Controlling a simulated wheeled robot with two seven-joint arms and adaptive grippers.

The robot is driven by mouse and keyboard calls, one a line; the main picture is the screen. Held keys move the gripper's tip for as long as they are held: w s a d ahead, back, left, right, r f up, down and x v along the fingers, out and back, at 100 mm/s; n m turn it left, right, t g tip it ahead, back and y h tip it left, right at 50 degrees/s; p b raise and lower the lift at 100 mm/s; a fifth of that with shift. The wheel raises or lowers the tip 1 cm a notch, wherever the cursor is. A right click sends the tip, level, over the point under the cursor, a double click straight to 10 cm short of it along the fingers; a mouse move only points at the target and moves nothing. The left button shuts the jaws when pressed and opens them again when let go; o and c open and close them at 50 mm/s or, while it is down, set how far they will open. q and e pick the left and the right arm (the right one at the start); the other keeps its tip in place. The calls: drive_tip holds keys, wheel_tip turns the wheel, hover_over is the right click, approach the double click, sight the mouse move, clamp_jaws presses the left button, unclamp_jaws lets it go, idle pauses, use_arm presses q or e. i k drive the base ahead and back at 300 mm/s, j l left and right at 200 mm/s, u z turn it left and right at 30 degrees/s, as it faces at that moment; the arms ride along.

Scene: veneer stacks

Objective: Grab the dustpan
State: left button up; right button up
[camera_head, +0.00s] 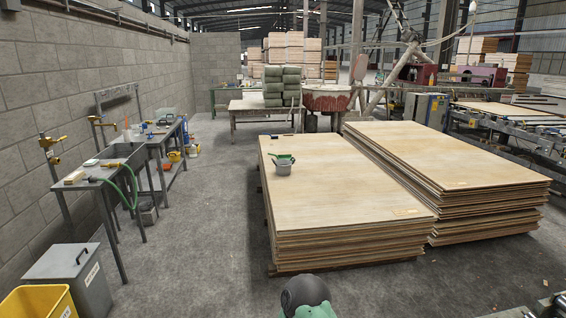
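A small green item (281,157) with a dark part shows at the top of a grey bucket (283,169) on the near veneer stack (340,180). It may be the dustpan, but it is too small to tell. I cannot tell whether it lies on the rim or sticks out from inside. The bucket stands upright near the stack's left edge. Neither of my grippers is in view, and nothing is seen touching the bucket or the green item.
A second veneer stack (450,165) stands close on the right. Grey workbenches (110,172) with tools and a green hose line the left wall. A grey bin (72,280) and yellow bin (38,302) stand at lower left. The concrete floor (205,235) left of the near stack is clear.

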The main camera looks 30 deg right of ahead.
sight(288, 157)
drive_tip(key=i+l+z, duration=0.25)
drive_tip(key=i, duration=0.9)
drive_tip(key=i+l+z, duration=0.25)
drive_tip(key=i, duration=0.95)
drive_tip(key=i+l+u, duration=0.1)
drive_tip(key=i+u, duration=0.3)
drive_tip(key=i, duration=1.7)
drive_tip(key=i+z, duration=0.25)
drive_tip(key=i, duration=0.45)
drive_tip(key=i+z, duration=0.2)
drive_tip(key=i, duration=0.5)
drive_tip(key=i+j+z, duration=0.25)
drive_tip(key=i, duration=0.4)
drive_tip(key=i+l+z, duration=0.25)
drive_tip(key=i, duration=0.3)
drive_tip(key=i+j+z, duration=0.1)
drive_tip(key=i+z, duration=0.2)
drive_tip(key=i, duration=0.25)
drive_tip(key=i+j+z, duration=0.1)
drive_tip(key=i+z, duration=0.15)
drive_tip(key=i, duration=0.35)
drive_tip(key=i+j+z, duration=0.25)
drive_tip(key=i, duration=0.3)
drive_tip(key=i+j+z, duration=0.1)
drive_tip(key=i+z, duration=0.25)
drive_tip(key=i, duration=0.3)
